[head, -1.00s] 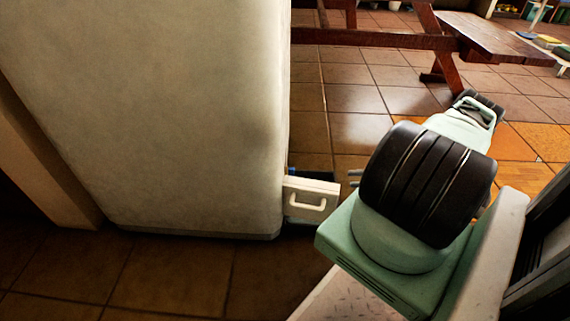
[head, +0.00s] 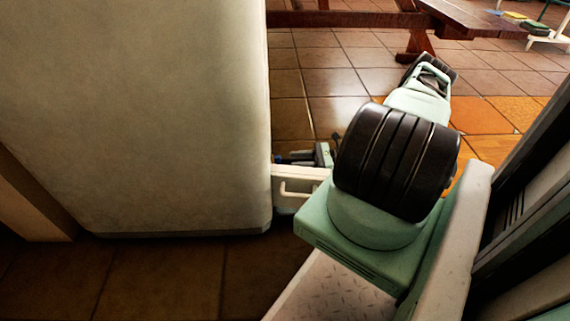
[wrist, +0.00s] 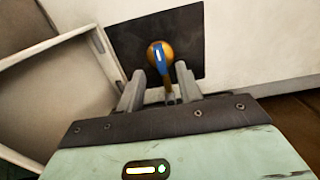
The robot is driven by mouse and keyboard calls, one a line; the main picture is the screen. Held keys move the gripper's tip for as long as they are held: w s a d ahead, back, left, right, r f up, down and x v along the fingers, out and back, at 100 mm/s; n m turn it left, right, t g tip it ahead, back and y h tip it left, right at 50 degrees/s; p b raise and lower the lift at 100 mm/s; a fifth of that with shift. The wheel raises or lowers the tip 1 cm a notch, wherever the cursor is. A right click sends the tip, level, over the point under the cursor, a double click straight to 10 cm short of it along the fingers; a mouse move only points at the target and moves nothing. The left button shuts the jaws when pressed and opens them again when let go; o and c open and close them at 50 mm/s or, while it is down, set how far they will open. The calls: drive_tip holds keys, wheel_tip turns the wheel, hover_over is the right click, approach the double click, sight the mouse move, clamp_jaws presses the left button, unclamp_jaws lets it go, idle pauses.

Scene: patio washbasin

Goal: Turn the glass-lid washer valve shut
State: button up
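The valve (wrist: 160,57) shows in the wrist view as a round brass-coloured body with a blue lever, in front of a dark square plate (wrist: 188,22). My gripper (wrist: 160,74) is open. Its two grey fingers stand apart, one on each side below the valve, with the lower part of the valve between them. I cannot tell whether a finger touches it. In the head view my gripper (head: 322,155) is partly hidden behind my arm, beside the right edge of the large pale body (head: 150,110). A small blue part (head: 287,160), likely the lever, shows there.
A white panel with a handle (head: 298,188) sticks out low at the pale body's right side; a white frame (wrist: 60,45) lies left of the fingers in the wrist view. A wooden bench (head: 470,20) stands at the back. Tiled floor lies between.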

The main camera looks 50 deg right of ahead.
sight(276, 161)
drive_tip(key=shift+b+x, duration=0.6)
drive_tip(key=shift+x, duration=1.75)
clamp_jaws()
drive_tip(key=shift+r+n+p, duration=0.1)
drive_tip(key=shift+n+p, duration=0.25)
drive_tip(key=shift+n, duration=0.05)
drive_tip(key=shift+s+a+f+n+p, duration=0.1)
drive_tip(key=shift+n+p, duration=1.05)
drive_tip(key=shift+n, duration=1.7)
drive_tip(key=shift+s+f+n+p, duration=0.15)
drive_tip(key=shift+n+p, duration=1)
drive_tip(key=shift+n, duration=1.75)
drive_tip(key=shift+w+a+f+n+p, duration=0.1)
drive_tip(key=shift+n+p, duration=1.05)
drive_tip(key=shift+n, duration=1.7)
